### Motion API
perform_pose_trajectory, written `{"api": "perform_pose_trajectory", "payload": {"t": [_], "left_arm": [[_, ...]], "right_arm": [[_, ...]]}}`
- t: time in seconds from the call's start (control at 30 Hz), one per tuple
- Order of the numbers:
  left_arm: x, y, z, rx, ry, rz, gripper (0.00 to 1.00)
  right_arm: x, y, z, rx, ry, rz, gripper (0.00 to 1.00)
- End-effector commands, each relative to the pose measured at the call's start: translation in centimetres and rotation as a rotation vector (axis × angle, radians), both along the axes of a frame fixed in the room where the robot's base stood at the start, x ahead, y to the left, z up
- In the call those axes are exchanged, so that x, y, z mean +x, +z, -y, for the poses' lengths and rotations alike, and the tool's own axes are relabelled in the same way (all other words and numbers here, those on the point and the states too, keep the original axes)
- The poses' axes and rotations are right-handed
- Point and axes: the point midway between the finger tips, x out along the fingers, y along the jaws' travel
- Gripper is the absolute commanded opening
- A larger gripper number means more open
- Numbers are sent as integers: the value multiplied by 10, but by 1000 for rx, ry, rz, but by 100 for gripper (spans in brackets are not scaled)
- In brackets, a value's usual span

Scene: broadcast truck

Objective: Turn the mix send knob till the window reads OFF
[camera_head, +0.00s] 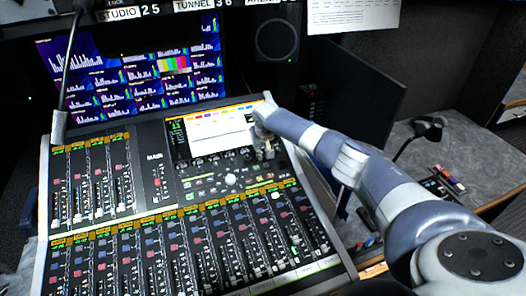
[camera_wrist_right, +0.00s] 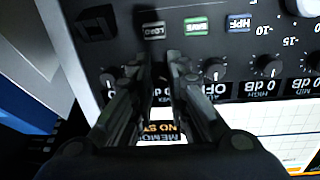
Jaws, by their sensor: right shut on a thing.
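My right gripper (camera_head: 265,150) reaches down onto the upper right part of the mixing console, beside its screen. In the right wrist view its two dark fingers (camera_wrist_right: 168,68) are closed in on a knob in the row along the screen's edge. The fingers hide most of that knob, so its pointer cannot be made out. A small window (camera_wrist_right: 206,88) just right of the fingers appears upside down and seems to read OFF. Its label is partly covered, so I cannot tell whether it is the mix send window. My left gripper is out of view.
The console screen (camera_head: 215,132) lies left of the gripper. In the right wrist view, neighbouring knobs (camera_wrist_right: 270,66) and lit buttons (camera_wrist_right: 195,26) sit close to the fingers. A dark monitor (camera_head: 365,100) stands behind my right arm. Faders fill the console's front.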

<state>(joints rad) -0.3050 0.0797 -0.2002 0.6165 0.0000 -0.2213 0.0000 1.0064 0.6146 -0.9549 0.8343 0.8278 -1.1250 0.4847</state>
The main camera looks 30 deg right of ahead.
Motion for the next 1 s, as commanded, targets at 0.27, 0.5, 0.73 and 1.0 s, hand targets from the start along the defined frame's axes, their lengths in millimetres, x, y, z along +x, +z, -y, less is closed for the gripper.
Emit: {"api": "perform_pose_trajectory", "payload": {"t": [0.27,0.5,0.73,1.0], "left_arm": [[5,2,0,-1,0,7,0],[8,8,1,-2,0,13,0],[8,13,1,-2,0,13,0],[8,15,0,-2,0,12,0]], "right_arm": [[-1,0,0,-16,38,-5,0],[-1,0,-1,-66,164,-18,0],[-2,-1,0,-129,311,-33,0],[-1,-1,-1,-179,434,-44,0]]}}
